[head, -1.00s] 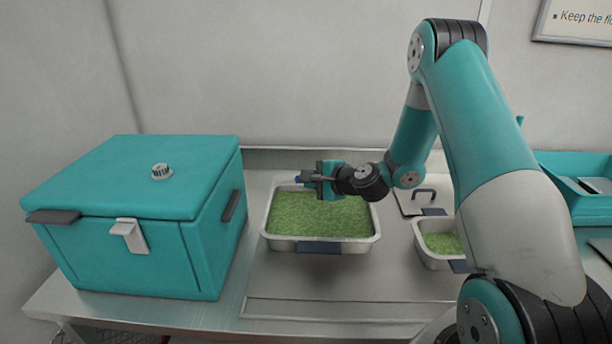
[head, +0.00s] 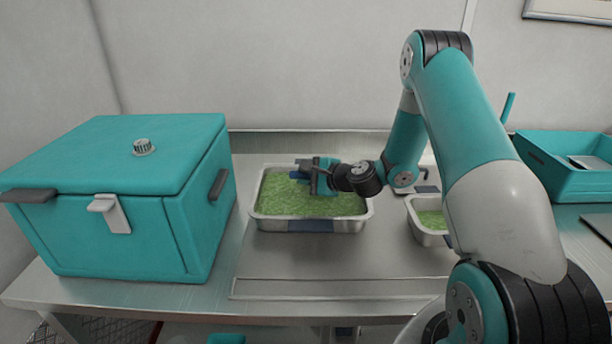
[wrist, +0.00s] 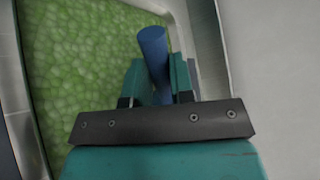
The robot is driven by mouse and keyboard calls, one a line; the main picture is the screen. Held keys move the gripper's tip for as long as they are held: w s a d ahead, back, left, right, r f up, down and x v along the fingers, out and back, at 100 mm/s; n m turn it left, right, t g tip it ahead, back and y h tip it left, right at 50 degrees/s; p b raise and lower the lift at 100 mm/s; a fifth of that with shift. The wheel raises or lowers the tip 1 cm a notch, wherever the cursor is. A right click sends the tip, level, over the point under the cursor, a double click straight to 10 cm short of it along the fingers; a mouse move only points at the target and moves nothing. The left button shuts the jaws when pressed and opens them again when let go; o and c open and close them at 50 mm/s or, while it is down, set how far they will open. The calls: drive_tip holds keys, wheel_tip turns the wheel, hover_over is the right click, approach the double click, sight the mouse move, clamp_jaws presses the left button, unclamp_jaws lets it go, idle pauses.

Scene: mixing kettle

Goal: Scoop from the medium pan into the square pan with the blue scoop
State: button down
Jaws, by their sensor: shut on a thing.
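My gripper (head: 306,176) is shut on the blue handle of the scoop (wrist: 152,45). The handle stands up between the teal fingers in the wrist view. The scoop's bowl is hidden, so I cannot tell whether it touches or holds any green stuff. A larger metal pan (head: 310,225), full of green granules, lies below my gripper; it looks like the medium pan. Its rim and green contents also show beside the handle in the wrist view (wrist: 85,50). A smaller metal pan (head: 428,239), likely the square one, stands to the right with some green in it, partly hidden by my arm.
A large teal box (head: 120,200) with a lid stands left of the pans. A teal bin (head: 565,175) is at the right back. The metal table (head: 340,265) is clear in front of the larger pan. A wall rises behind.

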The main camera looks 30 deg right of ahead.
sight(296, 175)
drive_tip(key=f+b, duration=0.1)
drive_tip(key=a+f+n+h+b, duration=0.1)
drive_tip(key=f+b, duration=0.1)
drive_tip(key=a+f+n+b, duration=0.1)
drive_tip(key=f+b, duration=0.1)
drive_tip(key=shift+s, duration=0.3)
drive_tip(key=shift+s+a+f+n+h+b, duration=0.25)
drive_tip(key=shift+f+n+h+b, duration=0.15)
drive_tip(key=shift+b, duration=0.2)
drive_tip(key=shift+a+f, duration=0.1)
drive_tip(key=shift+f, duration=0.1)
wheel_tip(296, 175, up, 8)
drive_tip(key=p, duration=0.7)
drive_tip(key=shift+a+p, duration=0.1)
drive_tip(key=shift+p, duration=0.3)
drive_tip(key=shift+w+f, duration=0.1)
drive_tip(key=shift+f, duration=0.05)
